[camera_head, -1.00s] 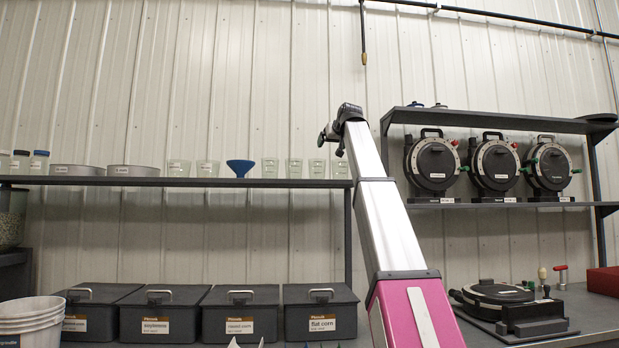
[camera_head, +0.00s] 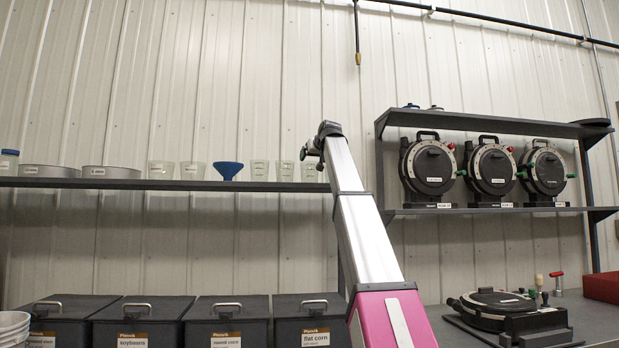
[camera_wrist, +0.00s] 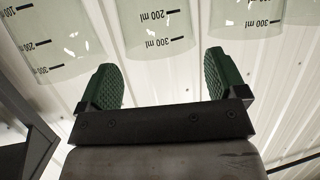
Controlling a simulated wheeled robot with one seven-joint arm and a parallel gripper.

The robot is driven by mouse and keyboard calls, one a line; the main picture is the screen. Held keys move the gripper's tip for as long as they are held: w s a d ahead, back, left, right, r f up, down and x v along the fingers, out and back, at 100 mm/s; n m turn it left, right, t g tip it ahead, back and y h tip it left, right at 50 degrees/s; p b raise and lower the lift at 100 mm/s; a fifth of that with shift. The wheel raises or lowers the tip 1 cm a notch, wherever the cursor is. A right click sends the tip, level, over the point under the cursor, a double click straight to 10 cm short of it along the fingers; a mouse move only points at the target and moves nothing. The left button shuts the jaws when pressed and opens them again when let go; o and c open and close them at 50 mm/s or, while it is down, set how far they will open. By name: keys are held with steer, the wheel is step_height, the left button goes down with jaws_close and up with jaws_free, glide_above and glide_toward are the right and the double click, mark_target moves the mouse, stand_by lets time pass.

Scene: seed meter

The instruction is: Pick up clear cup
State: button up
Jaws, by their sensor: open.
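Several clear cups stand in a row on the long dark shelf (camera_head: 100,184). One clear cup (camera_head: 284,170) is left of my arm's end, another (camera_head: 259,170) is farther left, and one (camera_head: 311,172) is partly hidden behind my gripper (camera_head: 306,152). The wrist view shows my gripper (camera_wrist: 164,84) open, with green pads apart and nothing between them. Just past the fingertips is a clear cup (camera_wrist: 152,28) marked 200 ml and 300 ml. Other clear cups show at left (camera_wrist: 45,35) and right (camera_wrist: 240,15). I see no contact with a cup.
A blue funnel (camera_head: 228,170) and metal pans (camera_head: 107,172) share the shelf. Dark lidded bins (camera_head: 227,322) stand below. Black round seed meters (camera_head: 428,165) fill the right shelf, and another (camera_head: 507,310) lies on the counter. A ribbed wall is behind.

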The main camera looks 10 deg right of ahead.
steer(key=x, duration=0.4)
steer(key=shift+w+f, duration=0.15)
steer(key=shift+w, duration=0.2)
steer(key=shift+s, duration=0.1)
steer(key=c, duration=0.8)
steer(key=shift+o, duration=0.2)
